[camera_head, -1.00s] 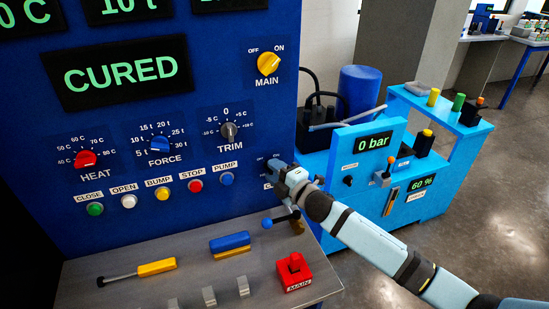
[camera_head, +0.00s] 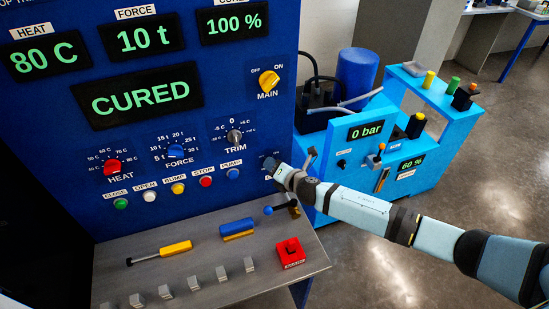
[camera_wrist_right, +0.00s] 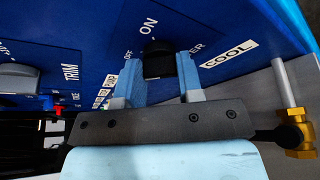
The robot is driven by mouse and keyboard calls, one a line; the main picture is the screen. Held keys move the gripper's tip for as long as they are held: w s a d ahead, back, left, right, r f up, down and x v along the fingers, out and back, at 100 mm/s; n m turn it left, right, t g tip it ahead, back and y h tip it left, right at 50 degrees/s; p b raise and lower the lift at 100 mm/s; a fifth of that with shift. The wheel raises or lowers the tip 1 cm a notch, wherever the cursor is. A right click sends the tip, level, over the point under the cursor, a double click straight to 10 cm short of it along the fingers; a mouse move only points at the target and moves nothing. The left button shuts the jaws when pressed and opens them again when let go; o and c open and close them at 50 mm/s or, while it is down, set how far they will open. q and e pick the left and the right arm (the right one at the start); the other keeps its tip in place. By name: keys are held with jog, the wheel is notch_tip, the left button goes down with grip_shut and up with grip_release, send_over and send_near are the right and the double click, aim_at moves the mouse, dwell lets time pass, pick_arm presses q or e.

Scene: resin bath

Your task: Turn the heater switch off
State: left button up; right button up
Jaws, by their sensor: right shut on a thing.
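The heater switch (camera_wrist_right: 158,58) is a black knob on the blue panel, between OFF and ON marks in the right wrist view. Its name label is mostly covered; only "ER" shows. My right gripper (camera_wrist_right: 155,88) is shut on this knob, one finger on each side. In the head view my right gripper (camera_head: 274,166) is against the lower right of the panel and hides the knob. Which mark the knob points to I cannot tell. My left gripper is not in view.
The yellow MAIN knob (camera_head: 269,82) and grey TRIM knob (camera_head: 234,136) are above the gripper. The grey shelf (camera_head: 200,257) holds a red MAIN block (camera_head: 291,254).

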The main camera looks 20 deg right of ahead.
pick_arm(q)
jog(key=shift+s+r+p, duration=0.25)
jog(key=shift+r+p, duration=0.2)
jog(key=shift+p, duration=0.05)
pick_arm(e)
jog(key=shift+n, duration=0.3)
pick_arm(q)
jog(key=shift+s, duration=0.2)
pick_arm(e)
jog(key=o, duration=0.8)
jog(key=shift+c, duration=0.2)
jog(key=shift+o, duration=0.9)
pick_arm(q)
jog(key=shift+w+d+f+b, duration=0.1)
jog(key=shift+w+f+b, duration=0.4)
jog(key=shift+b, duration=0.25)
pick_arm(e)
jog(key=v, duration=1.3)
jog(key=shift+s+r, duration=0.35)
